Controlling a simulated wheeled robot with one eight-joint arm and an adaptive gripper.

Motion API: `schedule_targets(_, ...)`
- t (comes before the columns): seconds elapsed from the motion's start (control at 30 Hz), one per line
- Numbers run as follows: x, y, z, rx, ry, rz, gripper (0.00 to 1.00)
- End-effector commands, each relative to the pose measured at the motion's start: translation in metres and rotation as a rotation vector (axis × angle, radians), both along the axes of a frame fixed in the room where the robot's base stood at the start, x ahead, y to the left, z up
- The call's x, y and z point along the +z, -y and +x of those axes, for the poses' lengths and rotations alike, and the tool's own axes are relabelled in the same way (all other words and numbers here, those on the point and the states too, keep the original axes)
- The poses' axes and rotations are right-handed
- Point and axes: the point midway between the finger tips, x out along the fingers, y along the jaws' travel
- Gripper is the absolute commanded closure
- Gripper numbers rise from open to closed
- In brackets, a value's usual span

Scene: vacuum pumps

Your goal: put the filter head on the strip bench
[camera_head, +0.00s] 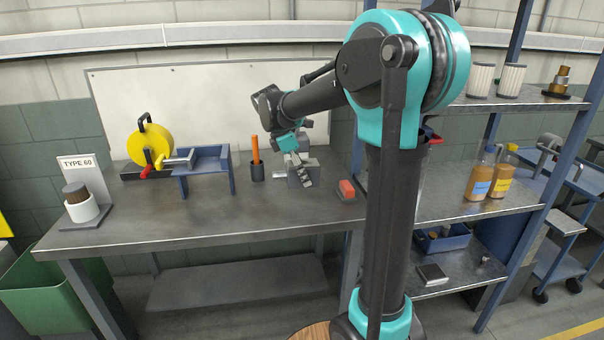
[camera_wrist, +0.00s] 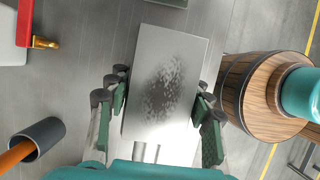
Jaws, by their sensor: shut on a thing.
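The filter head seems to be the grey metal block with a dark speckled face (camera_wrist: 165,85) in the wrist view. Two short pale stubs show at its near end. My gripper (camera_wrist: 160,115) has its dark green pads on either side of it and is shut on it. In the head view my gripper (camera_head: 299,168) is over the back of the grey workbench (camera_head: 225,215), which I take for the strip bench. The grey piece at the fingers is small there and partly covered. I cannot tell whether it touches the bench top.
An orange-handled tool in a dark cup (camera_head: 256,172) stands just left of my gripper. A red-topped block (camera_head: 347,190) lies to the right. A blue stand (camera_head: 205,162), a yellow reel (camera_head: 150,143) and a TYPE 60 sign (camera_head: 80,165) are further left. The bench's front middle is clear.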

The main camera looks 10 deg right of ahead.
Motion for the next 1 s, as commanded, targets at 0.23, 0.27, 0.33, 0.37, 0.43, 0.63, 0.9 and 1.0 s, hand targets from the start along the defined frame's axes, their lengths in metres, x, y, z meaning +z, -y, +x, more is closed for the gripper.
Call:
schedule_targets(0.23, -0.018, 0.001, 0.0, 0.0, 0.0, -0.001, 0.83)
schedule_targets(0.27, -0.021, 0.001, 0.0, 0.0, 0.0, -0.001, 0.83)
schedule_targets(0.33, -0.028, 0.001, 0.0, 0.0, 0.0, -0.001, 0.83)
schedule_targets(0.37, -0.031, 0.001, 0.0, 0.0, 0.0, -0.001, 0.83)
schedule_targets(0.43, -0.037, 0.001, 0.0, 0.0, 0.0, -0.001, 0.83)
schedule_targets(0.63, -0.047, 0.001, 0.0, 0.0, 0.0, -0.001, 0.83)
schedule_targets(0.9, -0.05, 0.001, 0.0, 0.0, 0.0, -0.001, 0.83)
schedule_targets(1.0, -0.05, 0.001, 0.0, 0.0, 0.0, -0.001, 0.83)
